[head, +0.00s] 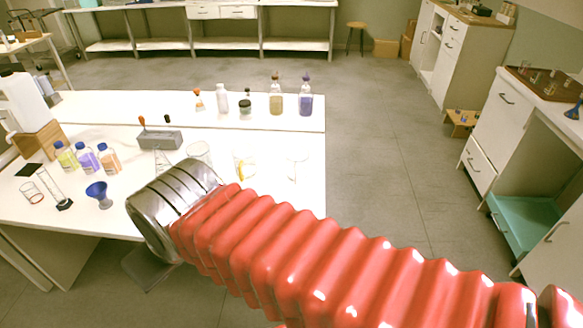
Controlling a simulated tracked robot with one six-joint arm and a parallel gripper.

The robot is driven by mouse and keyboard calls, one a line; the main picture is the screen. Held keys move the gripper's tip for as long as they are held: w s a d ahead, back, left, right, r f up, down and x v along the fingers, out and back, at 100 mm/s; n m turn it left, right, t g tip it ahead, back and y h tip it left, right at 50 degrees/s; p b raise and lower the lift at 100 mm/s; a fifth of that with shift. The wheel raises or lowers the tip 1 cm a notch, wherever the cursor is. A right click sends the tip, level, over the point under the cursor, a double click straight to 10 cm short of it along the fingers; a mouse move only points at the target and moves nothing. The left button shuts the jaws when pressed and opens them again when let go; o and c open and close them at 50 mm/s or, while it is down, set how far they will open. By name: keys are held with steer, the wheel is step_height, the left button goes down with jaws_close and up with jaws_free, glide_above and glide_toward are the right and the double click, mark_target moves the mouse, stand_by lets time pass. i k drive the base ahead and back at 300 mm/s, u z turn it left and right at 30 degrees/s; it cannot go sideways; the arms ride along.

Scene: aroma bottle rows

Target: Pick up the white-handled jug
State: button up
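I cannot make out a jug with a white handle for sure in the head view. Clear glass vessels stand on the white bench: a beaker (198,152), one with a yellow mark (244,165), and another clear glass (298,159) to the right. Any handles on them are too faint to tell. My arm, with red ribbed bellows and a metal end collar, crosses from the lower right and ends over the bench's front edge.
On the bench (310,205) stand several small bottles at left, a blue funnel (98,193), a grey box (160,138) and a raised back shelf with bottles, including a purple one (306,99). A white cabinet with a green drawer (525,215) stands right. Floor between is clear.

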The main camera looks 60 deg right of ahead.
mark_target(297, 158)
steer(key=i, duration=0.95)
steer(key=z, duration=0.05)
